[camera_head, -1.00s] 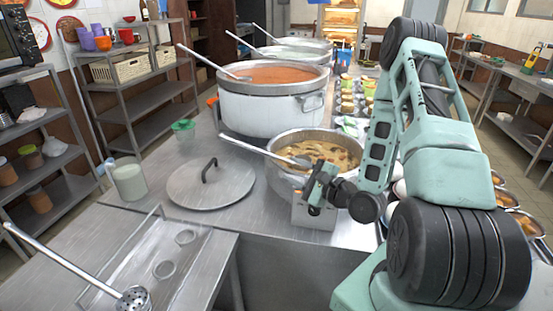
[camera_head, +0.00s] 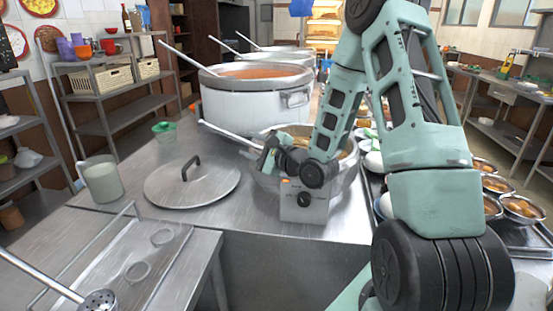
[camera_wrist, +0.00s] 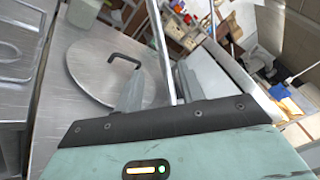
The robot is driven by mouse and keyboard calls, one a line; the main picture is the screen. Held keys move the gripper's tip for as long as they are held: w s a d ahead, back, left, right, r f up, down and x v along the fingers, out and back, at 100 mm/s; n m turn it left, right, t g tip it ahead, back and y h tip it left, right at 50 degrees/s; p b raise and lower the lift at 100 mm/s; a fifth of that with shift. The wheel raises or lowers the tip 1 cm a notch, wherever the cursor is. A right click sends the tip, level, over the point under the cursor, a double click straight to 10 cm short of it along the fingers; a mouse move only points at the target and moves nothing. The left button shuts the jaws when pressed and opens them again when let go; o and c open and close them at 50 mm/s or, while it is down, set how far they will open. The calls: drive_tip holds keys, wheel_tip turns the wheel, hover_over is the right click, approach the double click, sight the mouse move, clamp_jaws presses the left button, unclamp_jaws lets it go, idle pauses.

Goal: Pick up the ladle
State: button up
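A ladle (camera_head: 228,133) with a long metal handle leans out to the left from the near stockpot (camera_head: 347,170). Its bowl end is hidden behind my arm. My gripper (camera_head: 264,153) is at the pot's left rim, beside the handle. In the wrist view, the handle (camera_wrist: 160,42) runs up between the two grey fingers of my gripper (camera_wrist: 158,86). The fingers are apart, with the handle closer to the right one. I cannot tell whether it touches that finger.
A round lid (camera_head: 205,188) lies on the counter left of the pot. A slotted ladle (camera_head: 98,300) lies front left. A metal box (camera_head: 302,207) stands before the near pot.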

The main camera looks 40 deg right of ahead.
sight(238, 138)
drive_tip(key=shift+w+a+r+p, duration=0.1)
drive_tip(key=shift+w+p, duration=0.25)
drive_tip(key=shift+w, duration=1.45)
drive_tip(key=shift+w+a+p, duration=0.1)
drive_tip(key=shift+w+p, duration=0.25)
drive_tip(key=shift+w, duration=1.4)
drive_tip(key=shift+c, duration=0.3)
clamp_jaws()
